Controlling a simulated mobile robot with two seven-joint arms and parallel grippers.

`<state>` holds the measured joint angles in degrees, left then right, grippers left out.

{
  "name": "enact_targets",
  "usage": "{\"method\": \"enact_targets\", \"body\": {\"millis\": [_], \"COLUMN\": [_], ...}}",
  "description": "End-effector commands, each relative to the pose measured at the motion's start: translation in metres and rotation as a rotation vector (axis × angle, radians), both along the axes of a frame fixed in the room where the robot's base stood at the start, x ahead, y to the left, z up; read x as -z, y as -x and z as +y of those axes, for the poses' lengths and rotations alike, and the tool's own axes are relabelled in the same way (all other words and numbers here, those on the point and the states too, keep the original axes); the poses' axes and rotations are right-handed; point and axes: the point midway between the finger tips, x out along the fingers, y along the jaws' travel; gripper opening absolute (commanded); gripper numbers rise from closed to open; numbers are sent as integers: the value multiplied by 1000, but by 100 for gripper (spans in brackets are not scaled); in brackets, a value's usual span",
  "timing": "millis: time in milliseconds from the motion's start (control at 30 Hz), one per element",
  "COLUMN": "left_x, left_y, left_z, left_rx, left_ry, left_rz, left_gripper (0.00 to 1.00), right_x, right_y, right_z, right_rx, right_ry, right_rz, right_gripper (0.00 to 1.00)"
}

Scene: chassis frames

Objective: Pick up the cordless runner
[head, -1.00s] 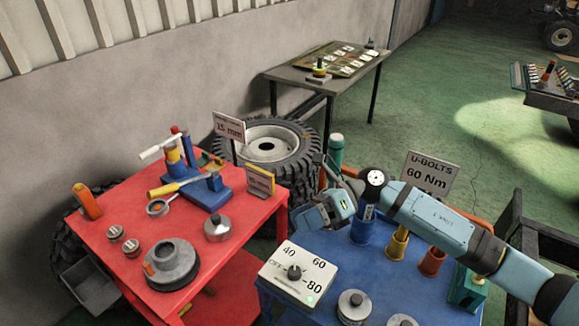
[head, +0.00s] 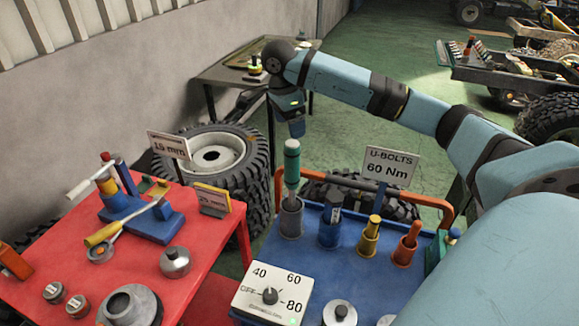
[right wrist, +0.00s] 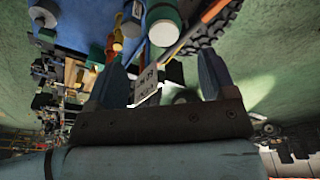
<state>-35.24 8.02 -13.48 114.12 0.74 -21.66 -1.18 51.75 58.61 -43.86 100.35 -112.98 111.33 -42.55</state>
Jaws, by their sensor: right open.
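Several upright tools stand in holders on the blue cart (head: 318,262). None is labelled, so I cannot tell for sure which is the cordless runner. The tallest, a tool with a green body and pale top (head: 292,165), stands in a grey cup (head: 291,218) at the left. My right gripper (head: 296,132) points down just above and behind its top in the head view; the exact gap is unclear. In the right wrist view the fingers are apart and empty (right wrist: 160,80), with a green cylinder (right wrist: 163,28) beyond them near the top edge. My left gripper is not in view.
Blue, yellow (head: 371,228) and orange (head: 409,237) tools stand to the right, with a "U-BOLTS 60 Nm" sign (head: 390,167) behind. An orange rail (head: 345,182) runs along the cart's back. A dial box (head: 272,292) stands in front. A red table (head: 215,265) is at left.

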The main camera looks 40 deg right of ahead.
Motion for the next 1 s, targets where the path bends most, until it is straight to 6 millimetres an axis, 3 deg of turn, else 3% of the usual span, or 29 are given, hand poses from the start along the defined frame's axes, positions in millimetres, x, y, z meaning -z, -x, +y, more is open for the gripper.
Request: {"method": "enact_targets", "body": {"millis": [100, 367, 633, 967, 1000], "left_x": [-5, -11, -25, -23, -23], "left_y": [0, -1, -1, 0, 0], "left_z": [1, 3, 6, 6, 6], "left_rx": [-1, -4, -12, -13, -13], "left_ry": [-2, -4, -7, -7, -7], "left_rz": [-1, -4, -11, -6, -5], "left_gripper": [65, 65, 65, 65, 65], "right_x": [19, 38, 76, 84, 84], "right_y": [1, 1, 0, 0, 0], "right_z": [-3, -5, -10, -11, -11], "right_rx": [1, 0, 0, 0, 0], "right_ry": [-1, -2, -3, -3, -3], "right_rz": [3, 2, 1, -2, -2], "right_gripper": [77, 77, 77, 77, 68]}}
